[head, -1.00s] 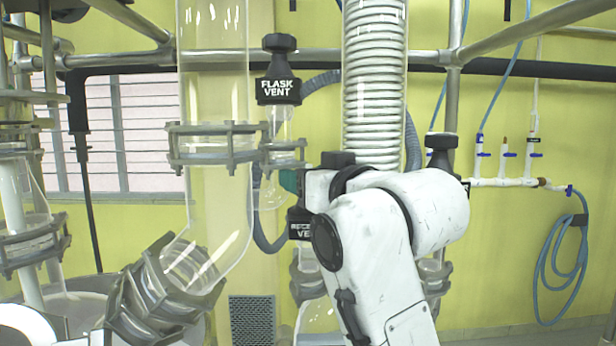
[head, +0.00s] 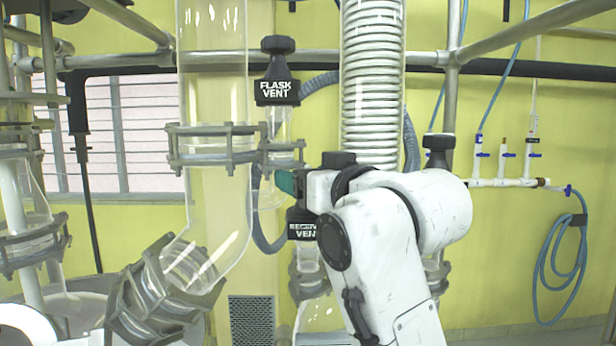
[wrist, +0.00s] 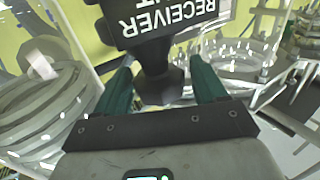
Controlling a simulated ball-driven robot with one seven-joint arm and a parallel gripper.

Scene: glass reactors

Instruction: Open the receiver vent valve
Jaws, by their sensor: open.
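The receiver vent valve has a black label block (head: 302,231) in the head view, below and left of my white arm, which covers part of its lettering. In the wrist view its label (wrist: 165,18) reads upside down at the top, and a dark flared knob (wrist: 163,88) extends from it toward my gripper's palm. My gripper (wrist: 160,68) is open, with one teal finger on each side of the knob. Gaps show between fingers and knob, so I see no grip. In the head view a teal part of my gripper (head: 288,182) shows just above the label; the knob is hidden there.
The flask vent valve (head: 278,88) stands above and left of my gripper. A wide glass tube (head: 215,105) with a metal clamp is to the left, and a coiled glass condenser (head: 372,85) rises behind my arm. Metal frame rails (head: 510,35) cross above.

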